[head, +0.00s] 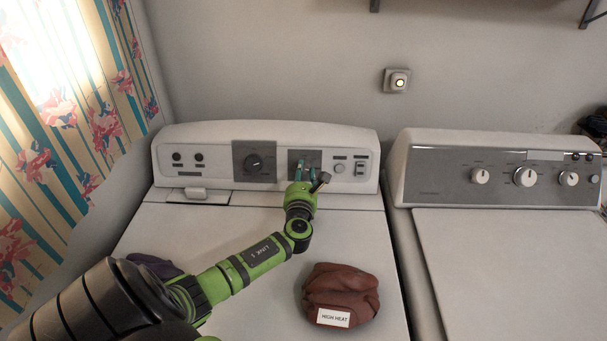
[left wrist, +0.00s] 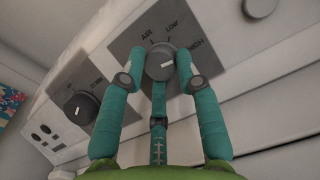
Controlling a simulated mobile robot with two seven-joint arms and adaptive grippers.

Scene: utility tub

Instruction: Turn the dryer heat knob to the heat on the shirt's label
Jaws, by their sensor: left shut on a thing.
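A reddish-brown bundled shirt (head: 341,284) lies on the white dryer's top; its white label (head: 333,318) reads HIGH HEAT. The heat knob (left wrist: 160,63) sits on a grey plate (left wrist: 130,40) marked AIR, LOW and HIGH. The white mark on the knob points right and slightly up in the left wrist view, roughly toward HIGH; exact alignment is hard to tell. My left gripper (head: 304,170) is at this plate, its teal fingers (left wrist: 161,80) shut on the knob from both sides. In the head view the gripper hides the knob. My right gripper is out of view.
Another dark knob (head: 254,163) on its own plate is left of my left gripper, with buttons and switches around. A dark purple cloth (head: 155,265) lies partly behind my arm. A second machine (head: 500,180) with several knobs stands right. A patterned curtain (head: 60,120) hangs left.

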